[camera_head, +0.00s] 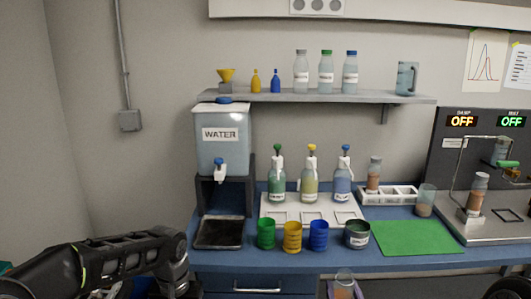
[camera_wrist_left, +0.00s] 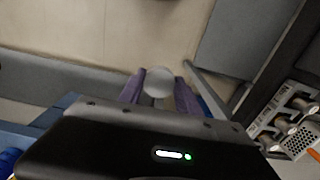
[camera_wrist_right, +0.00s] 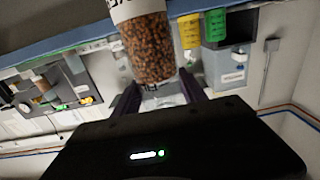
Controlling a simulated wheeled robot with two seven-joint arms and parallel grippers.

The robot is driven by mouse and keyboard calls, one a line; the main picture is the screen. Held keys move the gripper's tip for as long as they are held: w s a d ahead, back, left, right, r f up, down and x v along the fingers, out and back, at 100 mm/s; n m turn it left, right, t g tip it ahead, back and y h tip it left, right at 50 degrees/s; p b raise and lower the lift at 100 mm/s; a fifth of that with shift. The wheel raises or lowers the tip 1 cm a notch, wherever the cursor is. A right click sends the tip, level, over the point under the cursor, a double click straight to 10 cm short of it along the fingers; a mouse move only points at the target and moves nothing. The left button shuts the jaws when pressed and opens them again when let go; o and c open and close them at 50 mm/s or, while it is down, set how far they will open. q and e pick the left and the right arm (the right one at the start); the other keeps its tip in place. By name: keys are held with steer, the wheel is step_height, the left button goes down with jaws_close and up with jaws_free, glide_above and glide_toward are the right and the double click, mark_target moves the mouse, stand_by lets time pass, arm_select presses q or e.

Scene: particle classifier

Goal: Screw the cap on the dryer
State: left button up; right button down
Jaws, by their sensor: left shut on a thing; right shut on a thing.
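In the left wrist view, my left gripper (camera_wrist_left: 160,78) is shut on a pale round cap (camera_wrist_left: 159,84). In the right wrist view, my right gripper (camera_wrist_right: 158,86) is shut on a clear labelled container of brown grains (camera_wrist_right: 150,48), likely the dryer. In the head view that container (camera_head: 343,283) is at the bottom edge, in front of the bench, and my right gripper is mostly cut off. The cap and this container are not seen together in any view.
A blue bench holds a water tank (camera_head: 222,140), several dropper bottles, coloured cups (camera_head: 292,237) and a green mat (camera_head: 416,239). A grey machine (camera_head: 470,130) with two OFF displays stands at right. A shelf (camera_head: 310,98) hangs above. The mat is clear.

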stand_by(0.4)
steer(key=s+a+f+n+g+y, duration=0.2)
steer(key=s+a+f+n+y, duration=0.1)
steer(key=a, duration=0.4)
steer(key=s+a+f+n+g+y, duration=0.2)
steer(key=s+a+f+n+y, duration=0.1)
steer(key=s+a+n+y, duration=0.2)
steer(key=s+a+y, duration=0.2)
steer(key=a+y, duration=0.1)
steer(key=shift+s+a+f+y, duration=0.2)
steer(key=shift+s+f+y, duration=0.1)
steer(key=shift+f, duration=0.1)
arm_select(q)
steer(key=s+d+r+m, duration=0.1)
steer(key=d+r, duration=0.4)
steer(key=d, duration=0.7)
steer(key=s+d+r+m, duration=0.2)
steer(key=d+r, duration=0.4)
steer(key=d, duration=0.6)
steer(key=shift+r+m, duration=0.15)
steer(key=shift+m, duration=0.75)
arm_select(e)
steer(key=shift+w, duration=0.1)
arm_select(q)
steer(key=shift+d, duration=0.1)
